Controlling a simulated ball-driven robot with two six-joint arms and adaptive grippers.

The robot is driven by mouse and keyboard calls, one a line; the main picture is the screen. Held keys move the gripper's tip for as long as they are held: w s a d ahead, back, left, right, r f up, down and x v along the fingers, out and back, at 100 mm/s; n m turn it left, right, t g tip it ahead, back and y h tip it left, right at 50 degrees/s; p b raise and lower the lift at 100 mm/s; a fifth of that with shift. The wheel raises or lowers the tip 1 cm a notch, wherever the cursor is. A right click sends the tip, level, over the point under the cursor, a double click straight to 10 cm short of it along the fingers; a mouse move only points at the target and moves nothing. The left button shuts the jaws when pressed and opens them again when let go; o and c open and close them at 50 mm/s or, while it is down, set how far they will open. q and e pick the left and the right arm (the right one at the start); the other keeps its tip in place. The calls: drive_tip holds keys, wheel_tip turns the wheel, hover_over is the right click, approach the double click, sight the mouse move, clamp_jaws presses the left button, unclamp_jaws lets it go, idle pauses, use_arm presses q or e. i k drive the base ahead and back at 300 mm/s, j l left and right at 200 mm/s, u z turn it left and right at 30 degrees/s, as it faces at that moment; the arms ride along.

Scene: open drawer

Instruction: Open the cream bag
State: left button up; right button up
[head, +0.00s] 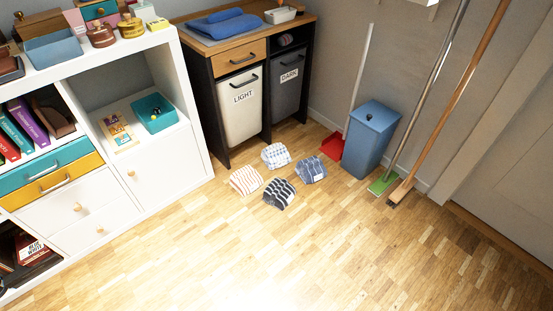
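The cream bag (240,112), labelled LIGHT, hangs in the left bay of the wood-topped laundry cabinet (223,131). A dark handle crosses its upper front. It looks upright and pushed in, with its top under the cabinet's drawer. A dark grey bag (286,100), labelled DARK, hangs in the bay to its right. Neither of my grippers shows in the head view.
Several folded cloths (278,193) lie on the floor before the cabinet. A blue bin (371,138), red dustpan (333,146) and brooms stand to the right. A white shelf unit (183,170) borders the left. The foreground floor is clear.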

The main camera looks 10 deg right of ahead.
sight(240, 92)
drive_tip(key=i+l+u, duration=0.1)
drive_tip(key=i+u, duration=0.15)
drive_tip(key=i, duration=0.2)
drive_tip(key=i+l+u, duration=0.25)
drive_tip(key=i, duration=0.2)
drive_tip(key=j, duration=0.1)
